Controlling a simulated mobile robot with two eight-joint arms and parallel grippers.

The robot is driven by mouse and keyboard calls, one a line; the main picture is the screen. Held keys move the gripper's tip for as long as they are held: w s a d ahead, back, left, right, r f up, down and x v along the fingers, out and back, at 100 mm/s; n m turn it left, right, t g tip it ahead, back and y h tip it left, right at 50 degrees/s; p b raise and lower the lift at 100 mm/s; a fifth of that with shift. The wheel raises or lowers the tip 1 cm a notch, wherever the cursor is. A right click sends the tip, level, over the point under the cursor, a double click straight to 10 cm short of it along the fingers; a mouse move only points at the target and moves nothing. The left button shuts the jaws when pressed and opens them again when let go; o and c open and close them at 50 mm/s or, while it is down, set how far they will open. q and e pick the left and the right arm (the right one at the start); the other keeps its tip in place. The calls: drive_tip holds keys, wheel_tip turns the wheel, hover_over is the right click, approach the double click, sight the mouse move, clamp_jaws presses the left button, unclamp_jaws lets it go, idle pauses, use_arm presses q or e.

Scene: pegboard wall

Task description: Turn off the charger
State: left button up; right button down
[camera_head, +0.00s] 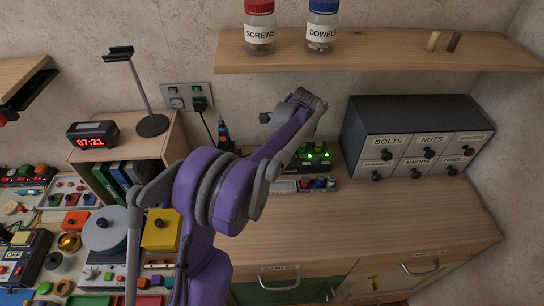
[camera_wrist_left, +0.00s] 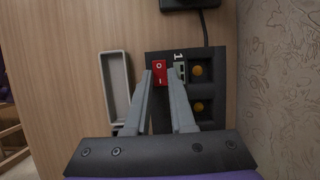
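The charger (camera_head: 318,157) stands on the wooden counter near the wall, with green lights lit. The left wrist view shows its dark body (camera_wrist_left: 215,90) from above, with two yellow-orange round parts in its bays. A red rocker switch (camera_wrist_left: 159,73) marked O and I sits at its left part; which side is pressed is unclear. My left gripper (camera_wrist_left: 162,76) is open and empty, its fingertips on either side of the switch. Contact cannot be told. My right gripper is not in view.
A narrow grey tray (camera_wrist_left: 115,87) lies beside the charger. A black object (camera_wrist_left: 188,3) with a cord is near it. A labelled drawer cabinet (camera_head: 412,125) stands to the right, a shelf (camera_head: 390,50) hangs above. The counter's front right (camera_head: 420,212) is clear.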

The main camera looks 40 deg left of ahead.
use_arm(q)
clamp_jaws()
drive_tip(key=shift+s+a+r+h, duration=0.1)
drive_tip(key=shift+s+a+h, duration=0.1)
drive_tip(key=shift+h, duration=0.1)
drive_tip(key=shift+s+a+t+h, duration=0.1)
drive_tip(key=shift+t+h, duration=0.7)
drive_tip(key=shift+t, duration=0.1)
drive_tip(key=o, duration=0.7)
unclamp_jaws()
drive_tip(key=shift+o, duration=0.2)
